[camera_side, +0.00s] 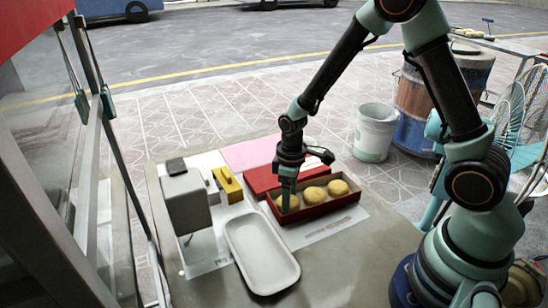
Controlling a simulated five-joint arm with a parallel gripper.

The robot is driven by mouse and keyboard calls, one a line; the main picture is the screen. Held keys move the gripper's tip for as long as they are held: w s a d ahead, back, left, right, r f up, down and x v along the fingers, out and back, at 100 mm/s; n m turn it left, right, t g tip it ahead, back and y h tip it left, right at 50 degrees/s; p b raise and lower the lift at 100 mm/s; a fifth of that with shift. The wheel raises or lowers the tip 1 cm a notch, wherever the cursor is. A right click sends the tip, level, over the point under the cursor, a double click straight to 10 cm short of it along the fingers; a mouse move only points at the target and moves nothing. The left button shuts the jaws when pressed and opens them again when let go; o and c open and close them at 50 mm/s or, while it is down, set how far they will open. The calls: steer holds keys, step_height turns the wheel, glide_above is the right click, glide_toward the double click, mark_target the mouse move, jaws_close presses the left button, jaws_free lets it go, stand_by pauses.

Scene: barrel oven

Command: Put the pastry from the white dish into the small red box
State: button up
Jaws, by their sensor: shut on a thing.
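A long white dish (235,248) lies on the table, and it is empty. Behind it and to its right is a small open red box (322,213). Three round golden pastries show in a row in the box. My gripper (287,192) reaches down into the left end of the box and is shut on the leftmost pastry (291,205). The fingers partly hide this pastry. I cannot tell whether it rests on the box floor. The middle pastry (314,195) and the right pastry (338,188) sit beside it.
A red lid-like piece (262,180) lies directly behind the box. A yellow block (228,184) and a grey box-shaped object (186,204) stand to the left. A pink sheet (250,153) lies at the back. The table's front right (345,260) is clear.

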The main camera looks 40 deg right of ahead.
steer(key=shift+f, duration=0.1)
steer(key=o, duration=1.1)
step_height(320, 180, up, 12)
steer(key=s+r+m+t, duration=0.5)
steer(key=s+r, duration=0.4)
steer(key=r, duration=0.3)
steer(key=shift+d+m+t, duration=0.3)
steer(key=shift+d+m, duration=0.1)
steer(key=shift+d, duration=0.05)
steer(key=shift+r, duration=0.15)
